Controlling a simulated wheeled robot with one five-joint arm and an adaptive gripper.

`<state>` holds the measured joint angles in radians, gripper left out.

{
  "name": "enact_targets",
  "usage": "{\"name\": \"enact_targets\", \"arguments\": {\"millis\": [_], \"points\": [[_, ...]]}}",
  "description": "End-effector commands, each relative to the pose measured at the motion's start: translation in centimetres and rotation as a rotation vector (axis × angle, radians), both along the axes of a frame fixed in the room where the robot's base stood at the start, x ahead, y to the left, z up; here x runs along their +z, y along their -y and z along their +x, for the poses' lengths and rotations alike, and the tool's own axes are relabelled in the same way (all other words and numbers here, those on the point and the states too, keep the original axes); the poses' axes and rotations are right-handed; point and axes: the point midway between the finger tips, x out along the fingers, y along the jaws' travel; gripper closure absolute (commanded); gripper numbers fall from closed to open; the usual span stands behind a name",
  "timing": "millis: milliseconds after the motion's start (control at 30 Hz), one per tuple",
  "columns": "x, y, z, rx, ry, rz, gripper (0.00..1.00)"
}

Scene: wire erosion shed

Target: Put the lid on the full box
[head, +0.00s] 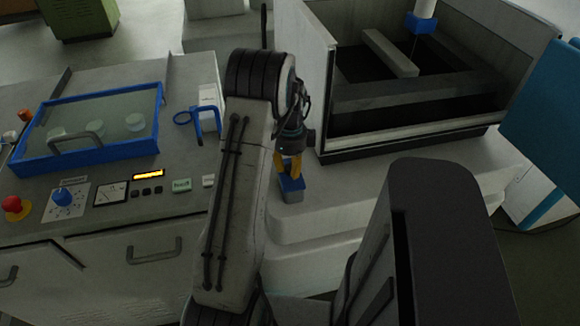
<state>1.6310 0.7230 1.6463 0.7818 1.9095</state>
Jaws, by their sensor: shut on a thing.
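My gripper (290,174) points down near the picture's middle, with its orange fingers shut on a small blue piece, which looks like the lid (291,186). A small pale grey block (292,197), which may be a box, shows directly below the blue piece. I cannot tell whether the two touch or are one thing, nor whether anything is inside the grey block. My arm hides part of the surface to the left. No other box with visible contents can be made out.
Left is a grey bench with a blue-framed glass cover (105,125) over round pieces, a red button (14,206) and a blue knob (64,197). A blue hook (208,122) stands near my arm. Behind right is an open machine tank (410,135). A pale ledge (350,185) lies clear.

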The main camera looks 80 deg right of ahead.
Motion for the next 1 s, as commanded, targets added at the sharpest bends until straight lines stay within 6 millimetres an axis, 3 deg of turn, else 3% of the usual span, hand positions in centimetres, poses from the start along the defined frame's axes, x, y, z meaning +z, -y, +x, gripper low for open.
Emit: {"name": "enact_targets", "arguments": {"millis": [167, 200, 467, 767, 1000], "points": [[0.0, 0.0, 0.0, 0.0, 0.0, 0.0, 1.0], [0.0, 0.0, 0.0, 0.0, 0.0, 0.0, 0.71], [0.0, 0.0, 0.0, 0.0, 0.0, 0.0, 0.48], [0.2, 0.0, 0.0, 0.0, 0.0, -0.001, 0.48], [2.9, 0.1, 0.0, 0.0, 0.0, -0.005, 0.48]]}}
